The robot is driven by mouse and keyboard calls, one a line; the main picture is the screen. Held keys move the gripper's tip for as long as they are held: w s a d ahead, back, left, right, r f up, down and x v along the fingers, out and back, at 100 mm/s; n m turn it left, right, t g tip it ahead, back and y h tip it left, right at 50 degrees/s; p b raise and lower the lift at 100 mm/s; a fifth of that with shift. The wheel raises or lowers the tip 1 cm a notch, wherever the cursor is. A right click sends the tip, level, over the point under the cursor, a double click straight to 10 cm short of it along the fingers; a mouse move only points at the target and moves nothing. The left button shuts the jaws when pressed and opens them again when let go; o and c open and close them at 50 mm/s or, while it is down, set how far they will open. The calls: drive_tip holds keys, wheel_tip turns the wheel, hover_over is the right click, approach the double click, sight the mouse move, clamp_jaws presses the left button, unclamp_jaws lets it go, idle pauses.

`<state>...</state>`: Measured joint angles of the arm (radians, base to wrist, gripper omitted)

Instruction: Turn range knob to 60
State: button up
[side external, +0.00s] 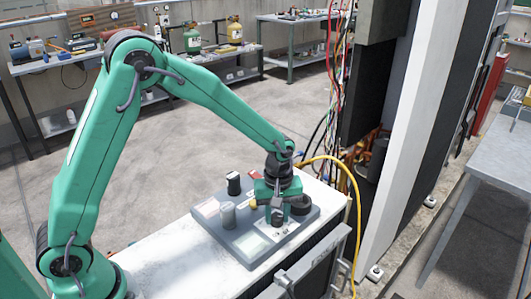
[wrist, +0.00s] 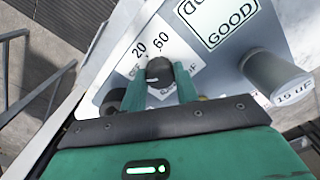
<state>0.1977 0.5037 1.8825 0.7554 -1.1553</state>
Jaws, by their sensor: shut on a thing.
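The range knob (wrist: 159,70) is a small dark round knob in the wrist view, on a pale dial plate marked 20 (wrist: 139,49) and 60 (wrist: 161,43). My gripper (wrist: 161,84) has one green finger on each side of the knob and is shut on it. A short pale mark shows on the knob, but I cannot tell which number it points to. In the side external view, my gripper (side external: 277,210) reaches down over the right part of the grey tester board (side external: 209,238); its fingers partly hide the knob there.
A grey cylinder labelled 15 uF (wrist: 272,73) stands right of the dial, near a GOOD label (wrist: 228,18). A black cylinder (side external: 233,184) stands on the board. A dark round part (side external: 299,205) sits right of my gripper. A yellow hose (side external: 352,185) curves past the bench's right end.

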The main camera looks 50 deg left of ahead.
drive_tip(key=shift+m, duration=0.4)
drive_tip(key=m, duration=1.4)
drive_tip(key=shift+r, duration=0.1)
drive_tip(key=m, duration=0.4)
drive_tip(key=shift+m, duration=0.4)
drive_tip(key=o, duration=1)
